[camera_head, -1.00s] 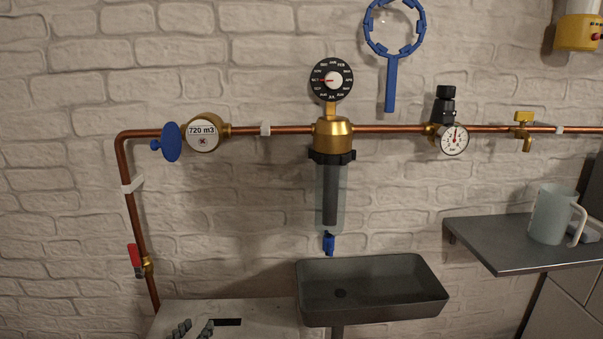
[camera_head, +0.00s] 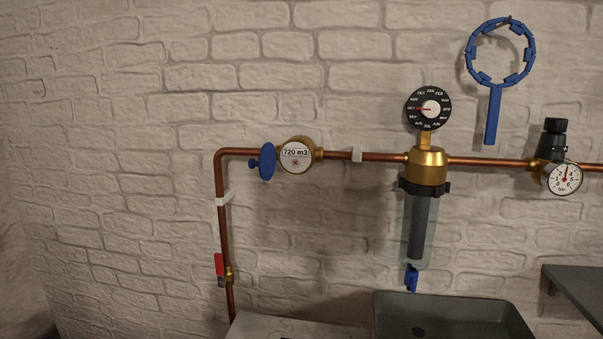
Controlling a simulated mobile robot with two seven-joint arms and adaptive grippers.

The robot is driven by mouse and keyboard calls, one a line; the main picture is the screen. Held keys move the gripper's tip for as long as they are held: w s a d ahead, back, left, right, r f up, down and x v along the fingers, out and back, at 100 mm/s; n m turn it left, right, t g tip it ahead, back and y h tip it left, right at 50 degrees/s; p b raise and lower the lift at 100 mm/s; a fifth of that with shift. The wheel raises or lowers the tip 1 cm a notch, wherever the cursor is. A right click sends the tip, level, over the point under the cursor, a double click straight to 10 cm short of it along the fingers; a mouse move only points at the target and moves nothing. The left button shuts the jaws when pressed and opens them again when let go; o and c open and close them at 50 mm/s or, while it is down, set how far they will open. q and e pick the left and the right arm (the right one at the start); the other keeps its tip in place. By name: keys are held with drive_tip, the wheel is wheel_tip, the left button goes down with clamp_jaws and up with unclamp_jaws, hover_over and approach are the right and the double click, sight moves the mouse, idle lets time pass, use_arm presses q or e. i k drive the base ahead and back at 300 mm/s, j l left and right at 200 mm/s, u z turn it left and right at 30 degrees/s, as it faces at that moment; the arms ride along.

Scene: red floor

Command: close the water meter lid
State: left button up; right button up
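The water meter (camera_head: 296,156) is a brass body on the copper pipe with a white round face reading 720 m3. Its blue round lid (camera_head: 267,161) stands open at the left side of the face, seen nearly edge-on, with a small blue tab on its left. The face is uncovered. Neither of my grippers is in view.
A copper pipe (camera_head: 378,157) runs along the white brick wall. A filter housing (camera_head: 425,165) with a month dial hangs right of the meter. A red-handled valve (camera_head: 220,264) sits lower left. A dark sink (camera_head: 455,316) and a grey shelf (camera_head: 577,290) are at lower right.

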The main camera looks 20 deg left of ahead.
sight(266, 163)
drive_tip(key=j+z, duration=0.1)
drive_tip(key=j, duration=0.4)
drive_tip(key=k+j+z, duration=0.1)
drive_tip(key=j, duration=0.45)
drive_tip(key=k+j, duration=0.1)
drive_tip(key=j, duration=0.4)
drive_tip(key=j+z, duration=0.15)
drive_tip(key=j, duration=0.35)
drive_tip(key=k, duration=0.05)
